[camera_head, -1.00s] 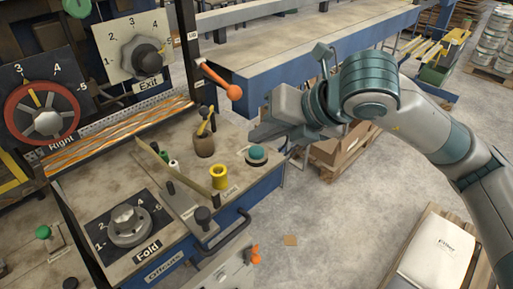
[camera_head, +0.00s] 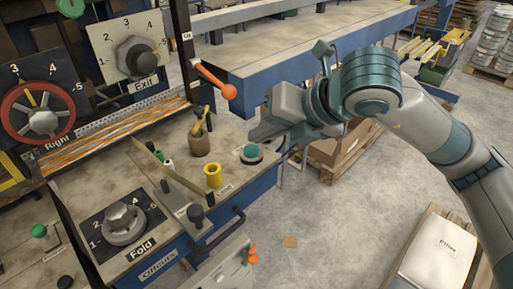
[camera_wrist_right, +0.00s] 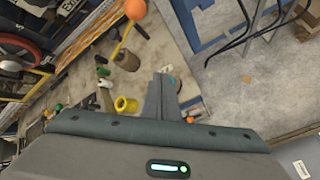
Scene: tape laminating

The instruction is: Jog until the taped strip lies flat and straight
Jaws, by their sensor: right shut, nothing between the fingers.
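A striped orange-and-white strip (camera_head: 110,135) runs along the back of the machine table; at this size I cannot tell how flat or straight it lies. A teal push button (camera_head: 251,153) sits at the table's right corner. My right gripper (camera_head: 258,134) is shut and empty, beside and apparently above the button in the head view. In the right wrist view the closed fingers (camera_wrist_right: 161,97) partly cover the teal button (camera_wrist_right: 173,82). Whether they touch it I cannot tell. My left gripper is not in view.
Dials marked Right (camera_head: 40,120), Exit (camera_head: 137,57) and Fold (camera_head: 123,224) surround the table. An orange-knobbed lever (camera_head: 228,92) rises behind the button. A yellow spool (camera_head: 213,176) and a brown pot (camera_head: 199,143) stand left of it. Open floor lies to the right.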

